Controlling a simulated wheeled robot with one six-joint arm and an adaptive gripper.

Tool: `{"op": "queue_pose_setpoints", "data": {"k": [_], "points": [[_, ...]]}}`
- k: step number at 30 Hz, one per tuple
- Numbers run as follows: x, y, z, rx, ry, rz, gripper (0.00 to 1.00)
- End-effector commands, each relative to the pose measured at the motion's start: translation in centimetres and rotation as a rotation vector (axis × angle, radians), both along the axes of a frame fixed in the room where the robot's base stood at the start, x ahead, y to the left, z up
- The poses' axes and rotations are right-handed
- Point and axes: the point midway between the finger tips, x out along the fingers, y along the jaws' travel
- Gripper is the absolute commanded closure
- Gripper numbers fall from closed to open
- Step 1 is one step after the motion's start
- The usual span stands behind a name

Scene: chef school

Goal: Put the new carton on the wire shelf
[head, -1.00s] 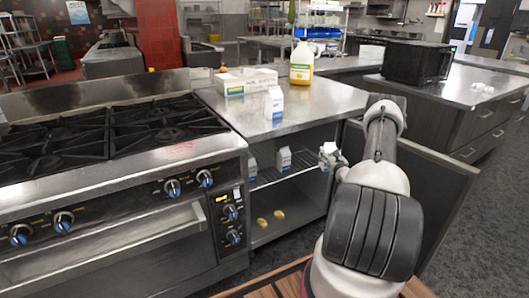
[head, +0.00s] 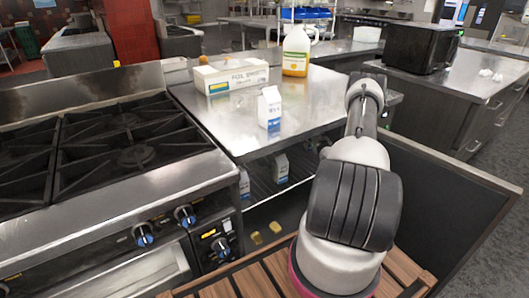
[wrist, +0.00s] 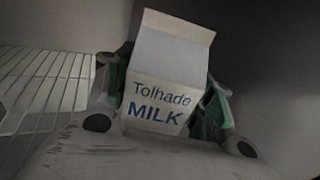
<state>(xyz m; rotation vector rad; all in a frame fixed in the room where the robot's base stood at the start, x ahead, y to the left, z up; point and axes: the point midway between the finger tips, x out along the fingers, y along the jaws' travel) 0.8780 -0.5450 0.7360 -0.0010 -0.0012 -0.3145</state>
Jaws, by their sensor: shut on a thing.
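My gripper (wrist: 165,105) is shut on a white milk carton (wrist: 165,85) with "Tolhade MILK" in blue, held nearly upright with a slight tilt. In the head view my arm hides most of the gripper and the held carton. The wire shelf (head: 262,188) is inside the open cabinet under the steel counter; it also shows at the left in the wrist view (wrist: 45,85), beside and apart from the held carton. Two other cartons stand on the shelf, one farther back (head: 281,168) and one near the left wall (head: 244,184). Another carton (head: 270,108) stands on the counter above.
The steel counter (head: 225,125) overhangs the shelf. A foil box (head: 231,76) and a yellow-filled jug (head: 297,52) stand on it. A stove (head: 95,150) borders the cabinet on the left. Two small yellow items (head: 265,233) lie on the cabinet floor below the shelf.

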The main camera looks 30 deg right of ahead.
Motion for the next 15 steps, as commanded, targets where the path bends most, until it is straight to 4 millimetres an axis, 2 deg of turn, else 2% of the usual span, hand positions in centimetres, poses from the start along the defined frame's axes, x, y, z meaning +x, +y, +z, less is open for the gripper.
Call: {"op": "queue_pose_setpoints", "data": {"k": [6, 11, 15], "points": [[-0.1, 0.0, -4.1, 0.001, 0.001, 0.000, 0.90], [0.0, 0.0, -5.7, 0.000, 0.000, 0.000, 0.90], [-0.1, 0.1, -7.8, 0.001, 0.001, 0.000, 0.90]]}}
